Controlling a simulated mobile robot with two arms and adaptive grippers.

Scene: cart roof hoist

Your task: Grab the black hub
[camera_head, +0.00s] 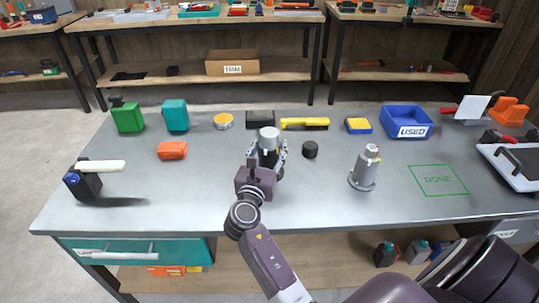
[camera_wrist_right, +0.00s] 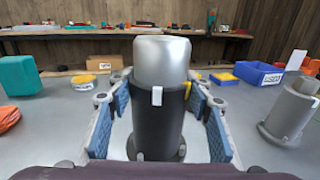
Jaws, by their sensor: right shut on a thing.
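The black hub (camera_wrist_right: 157,125) is an upright dark cylinder with a silver-grey top, a white tab and a yellow tab, standing on a round base. It fills the middle of the right wrist view. In the head view its silver top (camera_head: 269,137) shows above my gripper, and its lower part is mostly hidden. My right gripper (camera_head: 266,160) is shut on the hub, with its blue-padded fingers on both sides of it. My left gripper is not in view.
A grey hub-like piece (camera_head: 364,168) stands to the right, and a small black cylinder (camera_head: 310,149) lies between. Behind are a yellow brush (camera_head: 304,124) and a blue USED bin (camera_head: 407,121). The green DONE square (camera_head: 438,180) is empty.

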